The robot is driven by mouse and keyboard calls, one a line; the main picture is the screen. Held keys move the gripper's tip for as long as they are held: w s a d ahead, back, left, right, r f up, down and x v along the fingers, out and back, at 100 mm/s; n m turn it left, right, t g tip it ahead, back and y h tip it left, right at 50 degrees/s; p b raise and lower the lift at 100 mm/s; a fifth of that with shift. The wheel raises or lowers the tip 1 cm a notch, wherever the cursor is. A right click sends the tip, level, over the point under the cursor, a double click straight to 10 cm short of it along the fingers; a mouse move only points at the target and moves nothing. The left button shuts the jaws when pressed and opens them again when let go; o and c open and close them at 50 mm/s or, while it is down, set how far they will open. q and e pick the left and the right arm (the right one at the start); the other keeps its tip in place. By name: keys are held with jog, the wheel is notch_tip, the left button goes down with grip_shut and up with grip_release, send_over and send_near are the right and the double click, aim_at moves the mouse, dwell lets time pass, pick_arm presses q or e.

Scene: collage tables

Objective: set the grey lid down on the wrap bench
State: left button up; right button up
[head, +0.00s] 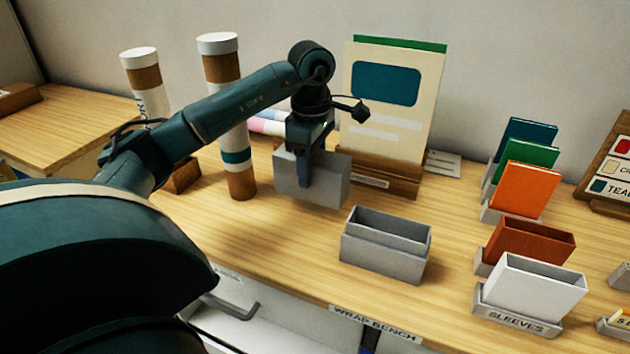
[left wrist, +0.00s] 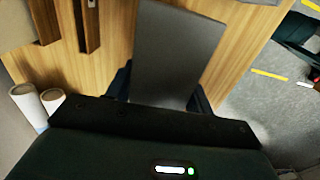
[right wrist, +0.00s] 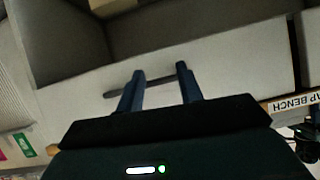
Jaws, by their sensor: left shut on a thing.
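My left gripper (head: 305,178) is shut on the grey lid (head: 326,184) and holds it above the wrap bench (head: 285,245). In the left wrist view the lid (left wrist: 178,50) fills the space between the fingers as a plain dark grey plate. An open grey box (head: 386,262) stands on the bench, to the right of and nearer than the lid. My right gripper (right wrist: 160,85) is open in front of a pale drawer front with a bar handle (right wrist: 150,84). I cannot tell whether its fingers touch the handle.
Tall capped tubes (head: 236,150) stand left of the lid. A cream card (head: 393,105) in a wooden stand (head: 390,180) is behind it. Holders with coloured sleeves (head: 524,190) and a white sleeve (head: 530,292) line the right. Bench surface between tubes and grey box is clear.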

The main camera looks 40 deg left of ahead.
pick_arm(q)
jog(key=shift+f, duration=1.85)
jog(key=o, duration=1)
jog(key=shift+f, duration=0.1)
jog(key=shift+c, duration=0.2)
notch_tip(320, 180, up, 11)
jog(key=shift+r+p, duration=0.2)
jog(key=shift+p, duration=0.6)
jog(key=shift+r, duration=0.45)
pick_arm(e)
jog(key=shift+s+d+r, duration=0.15)
jog(key=shift+d+r, duration=0.1)
jog(key=shift+r, duration=0.05)
jog(key=shift+r, duration=0.1)
